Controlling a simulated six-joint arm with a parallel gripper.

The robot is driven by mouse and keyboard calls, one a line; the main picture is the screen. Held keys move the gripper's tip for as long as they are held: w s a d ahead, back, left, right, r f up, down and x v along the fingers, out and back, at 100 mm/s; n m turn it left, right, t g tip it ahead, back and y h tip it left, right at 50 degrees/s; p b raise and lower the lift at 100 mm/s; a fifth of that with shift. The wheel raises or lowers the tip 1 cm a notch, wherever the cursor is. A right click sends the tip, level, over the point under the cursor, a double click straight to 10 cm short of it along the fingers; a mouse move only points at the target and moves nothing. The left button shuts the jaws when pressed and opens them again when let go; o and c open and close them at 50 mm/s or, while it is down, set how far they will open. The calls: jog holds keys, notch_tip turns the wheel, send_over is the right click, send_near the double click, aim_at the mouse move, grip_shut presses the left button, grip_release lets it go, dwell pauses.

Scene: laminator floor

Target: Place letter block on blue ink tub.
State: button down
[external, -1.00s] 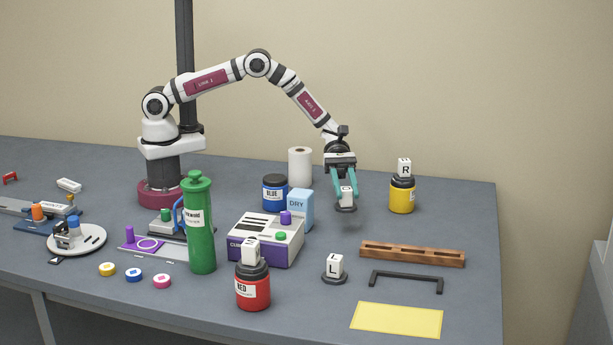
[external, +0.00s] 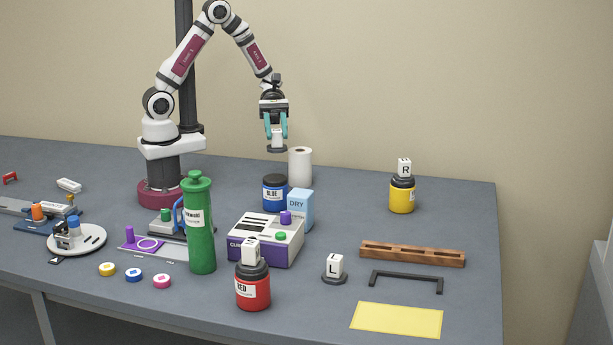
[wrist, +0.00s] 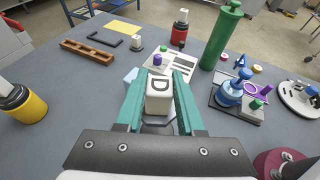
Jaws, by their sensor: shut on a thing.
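My gripper (external: 276,132) is shut on a white letter block (external: 277,136) with a dark round base. It holds the block in the air above the blue ink tub (external: 275,194), with a clear gap between them. In the wrist view the held block (wrist: 158,95) shows a letter that looks like D, between the teal fingers. The blue tub stands upright with a dark lid and nothing on it; the wrist view does not show it clearly. Other letter blocks stand on the yellow tub (external: 402,198), on the red tub (external: 253,291), and on the table, this last marked L (external: 335,266).
A white roll (external: 300,167) stands right behind the blue tub, and a light blue DRY box (external: 300,208) stands close in front. A purple and white machine (external: 265,241) and a green bottle (external: 199,225) are nearer the front. The table's right side has free room.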

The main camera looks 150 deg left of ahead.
jog(key=f, duration=0.7)
jog(key=shift+s+d+f, duration=0.2)
jog(key=shift+s+f, duration=0.15)
jog(key=shift+f, duration=0.1)
jog(key=c, duration=0.5)
grip_release()
